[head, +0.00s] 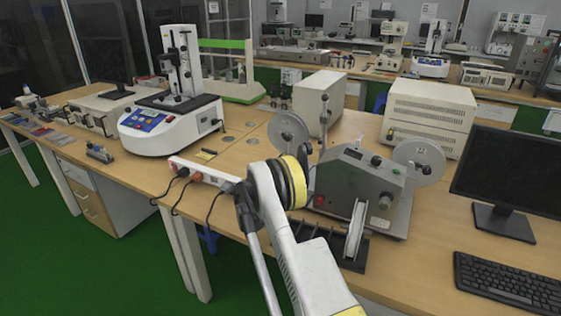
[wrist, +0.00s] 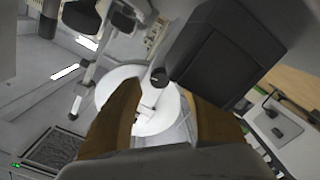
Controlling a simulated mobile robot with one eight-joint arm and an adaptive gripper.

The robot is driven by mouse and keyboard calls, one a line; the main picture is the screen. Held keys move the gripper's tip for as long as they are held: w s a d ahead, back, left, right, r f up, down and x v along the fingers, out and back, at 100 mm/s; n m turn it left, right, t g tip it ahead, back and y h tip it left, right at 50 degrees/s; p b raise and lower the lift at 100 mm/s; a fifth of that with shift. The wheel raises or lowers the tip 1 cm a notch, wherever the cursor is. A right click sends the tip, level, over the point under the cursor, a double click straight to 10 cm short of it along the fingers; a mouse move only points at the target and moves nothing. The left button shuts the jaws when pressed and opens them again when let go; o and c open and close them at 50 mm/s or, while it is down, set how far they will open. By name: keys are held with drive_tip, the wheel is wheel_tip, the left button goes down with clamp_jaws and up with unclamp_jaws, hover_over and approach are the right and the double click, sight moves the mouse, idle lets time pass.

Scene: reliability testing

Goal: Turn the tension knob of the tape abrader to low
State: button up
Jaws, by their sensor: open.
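The tape abrader (head: 350,180) is a grey sloped box on the wooden bench in the head view, with a pale reel disc on each side. My gripper (wrist: 160,85) has two brown fingers spread apart and empty in the wrist view. A dark round knob (wrist: 158,77) in front of a white disc (wrist: 150,108) shows between the fingertips, with no clear contact. In the head view the fingers are hidden behind my arm's yellow-and-black joint.
A black monitor (head: 508,175) and a keyboard (head: 508,284) stand right of the abrader. A white power strip (head: 205,172) with cables lies to the left. A white instrument (head: 170,125) stands farther left, and beige boxes (head: 428,112) stand behind.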

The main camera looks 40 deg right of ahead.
drive_tip(key=v, duration=1)
drive_tip(key=shift+s+a, duration=0.1)
drive_tip(key=shift+a, duration=0.25)
